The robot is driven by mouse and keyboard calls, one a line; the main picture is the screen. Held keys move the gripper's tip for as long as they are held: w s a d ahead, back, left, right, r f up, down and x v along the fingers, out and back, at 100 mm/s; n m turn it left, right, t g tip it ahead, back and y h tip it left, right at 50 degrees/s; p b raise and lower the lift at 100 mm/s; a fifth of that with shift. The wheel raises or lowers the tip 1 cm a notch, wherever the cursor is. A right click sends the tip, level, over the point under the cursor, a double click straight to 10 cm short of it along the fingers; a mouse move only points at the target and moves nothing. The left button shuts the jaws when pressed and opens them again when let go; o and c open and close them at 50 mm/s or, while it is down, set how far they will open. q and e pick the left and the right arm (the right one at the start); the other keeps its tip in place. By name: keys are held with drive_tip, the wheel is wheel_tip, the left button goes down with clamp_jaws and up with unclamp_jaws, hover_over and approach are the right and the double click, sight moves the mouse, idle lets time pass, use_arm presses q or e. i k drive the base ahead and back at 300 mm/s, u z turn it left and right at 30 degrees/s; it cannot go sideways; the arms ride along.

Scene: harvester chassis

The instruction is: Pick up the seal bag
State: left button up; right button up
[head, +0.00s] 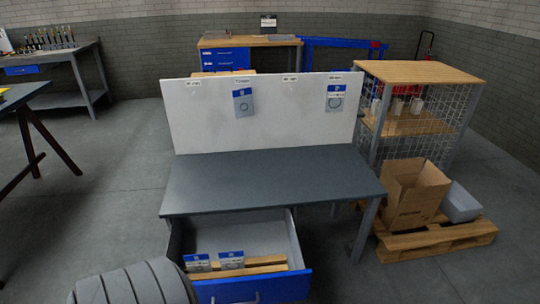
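Several small clear bags with blue-and-white headers are in the head view, and I cannot tell from the labels which is the seal bag. One bag (243,104) hangs left of centre on the white board and shows a ring shape. Another bag (335,100) hangs near the board's right end and also shows a ring. Two more bags stand side by side in the open drawer, a left one (197,263) and a right one (231,260); their lower parts are hidden by the wooden strip in front. Neither of my grippers is in view.
The drawer (262,289) is pulled out under a grey bench (270,178), whose top is bare. The white board (290,135) stands at its back edge. At right are a mesh-sided shelf (420,72) and a pallet (440,241) with an open cardboard box (412,195) and grey bin (460,203).

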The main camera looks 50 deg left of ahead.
sight(237, 261)
drive_tip(key=z, duration=0.05)
drive_tip(key=i, duration=1)
drive_tip(key=u, duration=1.75)
